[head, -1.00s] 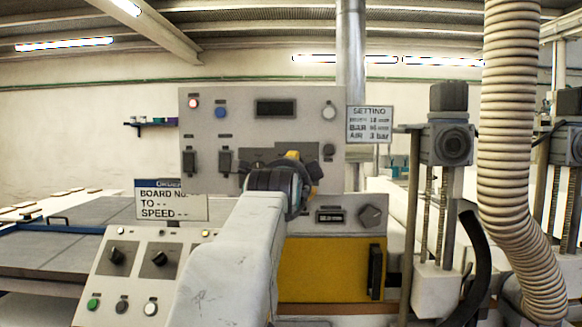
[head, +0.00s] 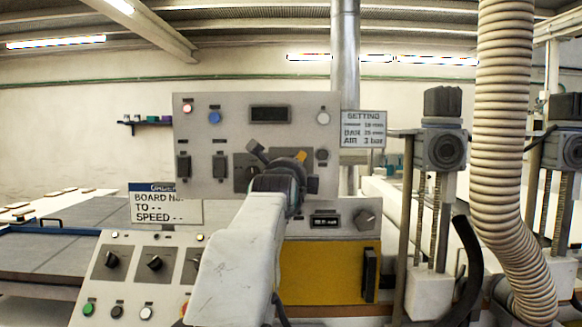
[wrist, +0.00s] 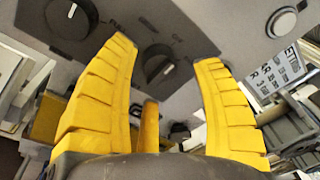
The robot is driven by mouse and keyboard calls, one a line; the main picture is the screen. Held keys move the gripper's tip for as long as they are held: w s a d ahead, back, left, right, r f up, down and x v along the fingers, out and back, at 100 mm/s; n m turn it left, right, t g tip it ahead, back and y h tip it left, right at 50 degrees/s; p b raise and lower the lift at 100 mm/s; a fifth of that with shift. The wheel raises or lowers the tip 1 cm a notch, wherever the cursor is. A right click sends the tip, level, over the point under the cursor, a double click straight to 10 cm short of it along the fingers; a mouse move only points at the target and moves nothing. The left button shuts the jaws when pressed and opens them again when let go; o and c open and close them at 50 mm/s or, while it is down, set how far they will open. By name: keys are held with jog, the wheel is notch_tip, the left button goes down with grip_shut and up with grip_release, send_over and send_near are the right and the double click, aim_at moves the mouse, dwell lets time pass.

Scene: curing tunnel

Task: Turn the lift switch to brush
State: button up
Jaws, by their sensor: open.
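My gripper (head: 279,155) is open and empty in front of the upright grey control panel (head: 222,105). In the wrist view its two yellow fingers (wrist: 165,50) stand apart, on either side of a dark rotary switch (wrist: 160,68) with a pale pointer mark. The fingers appear short of the switch. Lettering around it is too blurred to read, so I cannot confirm it is the lift switch or tell its setting. A second dark rotary switch (wrist: 72,16) is at the upper left, partly cut off. In the head view my gripper hides most of this switch area.
A white button (head: 323,118) and a setting card (head: 363,129) are at the panel's right. A sloping console (head: 125,285) with several knobs and buttons stands below left, near an order card (head: 166,205). A ribbed hose (head: 505,130) hangs at the right.

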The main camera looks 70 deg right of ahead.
jog(key=shift+x, duration=1.05)
grip_shut()
